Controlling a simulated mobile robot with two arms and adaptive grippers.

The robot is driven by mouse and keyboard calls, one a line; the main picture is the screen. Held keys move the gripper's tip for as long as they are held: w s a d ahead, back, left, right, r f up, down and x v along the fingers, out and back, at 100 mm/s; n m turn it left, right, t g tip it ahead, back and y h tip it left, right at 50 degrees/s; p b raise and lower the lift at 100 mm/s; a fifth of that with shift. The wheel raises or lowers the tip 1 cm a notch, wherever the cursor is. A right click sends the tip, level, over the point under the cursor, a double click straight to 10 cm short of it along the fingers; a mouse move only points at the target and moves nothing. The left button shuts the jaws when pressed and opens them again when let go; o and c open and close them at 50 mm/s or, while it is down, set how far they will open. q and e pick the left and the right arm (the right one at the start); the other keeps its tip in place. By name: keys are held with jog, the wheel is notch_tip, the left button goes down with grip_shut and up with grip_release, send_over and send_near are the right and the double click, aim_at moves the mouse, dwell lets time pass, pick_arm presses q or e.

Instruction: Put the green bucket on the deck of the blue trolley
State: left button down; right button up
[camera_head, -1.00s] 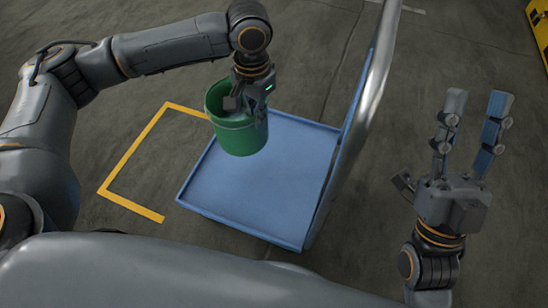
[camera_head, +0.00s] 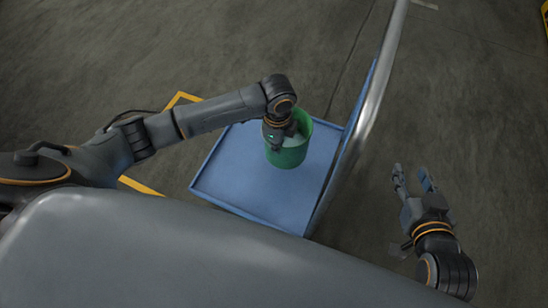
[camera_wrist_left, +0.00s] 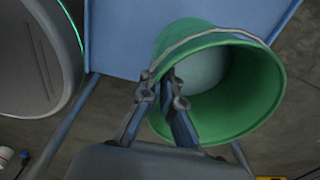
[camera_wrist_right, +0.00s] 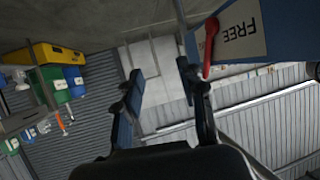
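The green bucket (camera_head: 290,156) is upright or nearly so over the deck of the blue trolley (camera_head: 232,178), toward its far right part. I cannot tell whether its bottom touches the deck. My left gripper (camera_head: 281,137) is at the bucket's near left rim. In the left wrist view, its fingers (camera_wrist_left: 171,88) are close together on the rim of the bucket (camera_wrist_left: 250,92), where the grey bail lies; the blue deck (camera_wrist_left: 125,35) shows behind. My right gripper (camera_head: 413,176) is open and empty, right of the trolley; its parted fingers show in the right wrist view (camera_wrist_right: 158,80).
The trolley's grey push handle (camera_head: 376,95) rises along the deck's right side, between my two grippers. Yellow floor marking (camera_head: 140,187) lies left of the trolley. The right wrist view shows a yellow crate (camera_wrist_right: 57,54), green bins and a sign reading FREE (camera_wrist_right: 240,28).

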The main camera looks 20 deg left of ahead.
pick_arm(q)
jog(key=b, duration=0.2)
send_over(277, 165)
notch_tip(277, 165, down, 5)
jog(key=shift+w+f, duration=0.1)
notch_tip(277, 165, down, 3)
jog(key=shift+f+b, duration=0.2)
jog(key=shift+b, duration=0.6)
jog(key=shift+f, duration=0.15)
pick_arm(e)
notch_tip(277, 165, up, 17)
jog(key=a+t+y, duration=0.2)
jog(key=t+y, duration=0.1)
jog(key=t, duration=0.7)
jog(key=shift+w+a+f+n, duration=0.2)
jog(key=shift+w+a+n, duration=0.1)
pick_arm(q)
jog(key=shift+f, duration=0.1)
jog(key=c, duration=1.9)
grip_release()
jog(key=shift+f, duration=0.1)
jog(key=o, duration=0.4)
jog(key=shift+c, duration=0.2)
